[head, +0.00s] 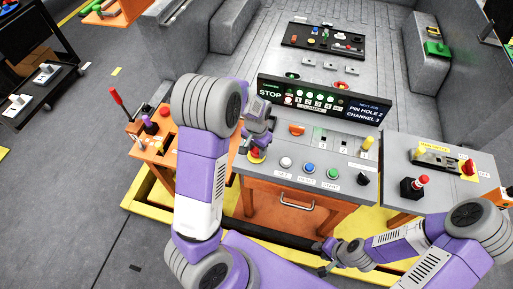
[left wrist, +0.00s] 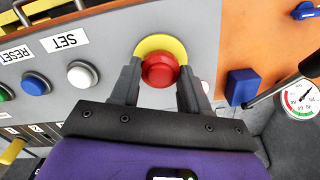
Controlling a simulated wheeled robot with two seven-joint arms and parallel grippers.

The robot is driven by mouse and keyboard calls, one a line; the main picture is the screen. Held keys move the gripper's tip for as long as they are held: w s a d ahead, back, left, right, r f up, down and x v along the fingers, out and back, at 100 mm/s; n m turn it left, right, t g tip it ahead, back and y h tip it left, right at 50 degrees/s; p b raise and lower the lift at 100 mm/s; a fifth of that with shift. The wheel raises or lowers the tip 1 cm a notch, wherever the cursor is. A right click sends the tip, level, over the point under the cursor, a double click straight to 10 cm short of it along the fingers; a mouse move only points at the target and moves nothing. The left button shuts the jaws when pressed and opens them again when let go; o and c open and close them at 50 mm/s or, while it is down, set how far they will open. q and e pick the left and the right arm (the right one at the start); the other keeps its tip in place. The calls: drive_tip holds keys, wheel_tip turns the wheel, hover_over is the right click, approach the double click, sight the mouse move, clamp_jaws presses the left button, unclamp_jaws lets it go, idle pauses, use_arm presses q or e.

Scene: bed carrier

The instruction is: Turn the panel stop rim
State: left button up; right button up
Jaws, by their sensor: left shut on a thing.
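The panel stop is a red mushroom button (left wrist: 160,72) on a yellow ring (left wrist: 150,43), at the panel's front left corner in the head view (head: 256,157). My left gripper (head: 258,148) comes down on it from above. In the left wrist view its two fingers (left wrist: 160,82) stand on either side of the red rim and are shut on it. The yellow ring shows beyond the fingertips. My right gripper (head: 324,254) hangs low in front of the orange cabinet, away from the panel; its jaws are too small to read.
White (head: 286,163), blue (head: 309,169) and green (head: 333,174) buttons line the panel front. A dark display (head: 322,104) reading STOP stands behind. An orange side table (head: 150,150) with a red lever is at left; a grey table (head: 440,150) is at right.

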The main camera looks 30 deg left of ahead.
use_arm(q)
drive_tip(key=m, duration=0.6)
idle(0.6)
drive_tip(key=o, duration=1.1)
drive_tip(key=shift+c, duration=0.2)
drive_tip(key=shift+r, duration=0.1)
wheel_tip(320, 180, up, 7)
drive_tip(key=shift+r+p, duration=0.2)
drive_tip(key=shift+p, duration=0.4)
